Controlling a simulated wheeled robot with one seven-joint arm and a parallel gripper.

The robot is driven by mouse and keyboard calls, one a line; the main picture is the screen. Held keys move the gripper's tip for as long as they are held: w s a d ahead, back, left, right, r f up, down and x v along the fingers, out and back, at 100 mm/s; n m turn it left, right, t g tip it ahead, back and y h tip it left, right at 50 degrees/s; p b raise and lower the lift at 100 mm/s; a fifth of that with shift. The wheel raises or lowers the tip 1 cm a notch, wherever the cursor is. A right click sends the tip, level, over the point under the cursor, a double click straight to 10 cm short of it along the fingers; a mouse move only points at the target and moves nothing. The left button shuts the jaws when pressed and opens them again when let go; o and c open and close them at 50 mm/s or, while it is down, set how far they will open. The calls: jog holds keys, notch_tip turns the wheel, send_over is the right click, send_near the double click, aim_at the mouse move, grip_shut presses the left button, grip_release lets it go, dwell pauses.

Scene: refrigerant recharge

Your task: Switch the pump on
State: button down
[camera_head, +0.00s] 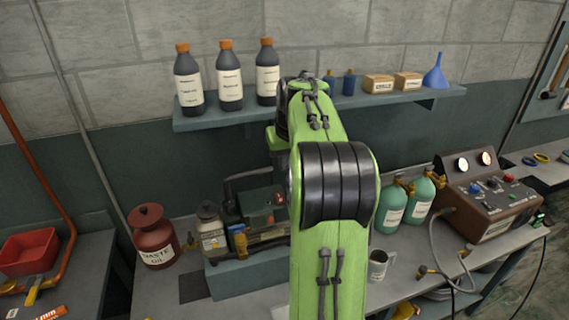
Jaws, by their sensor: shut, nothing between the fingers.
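The pump (262,237) stands on the bench left of centre, with a dark body, a black handle at its upper left and a grey box with small red marks on top. My green arm rises in front of it and covers its right side. I cannot make out a switch or its position. My gripper is hidden behind my arm, so its place relative to the pump does not show.
A red waste oil can (152,240) and a small labelled can (211,232) stand left of the pump. Right of my arm are teal cylinders (391,207), a mug (379,265) and a gauge console (487,212) with hoses. A wall shelf (228,117) holds bottles above.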

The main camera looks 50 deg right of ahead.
send_near(278, 195)
jog(key=x, duration=0.6)
jog(key=shift+w+d+p, duration=0.1)
jog(key=shift+p, duration=0.3)
jog(key=shift+f, duration=0.3)
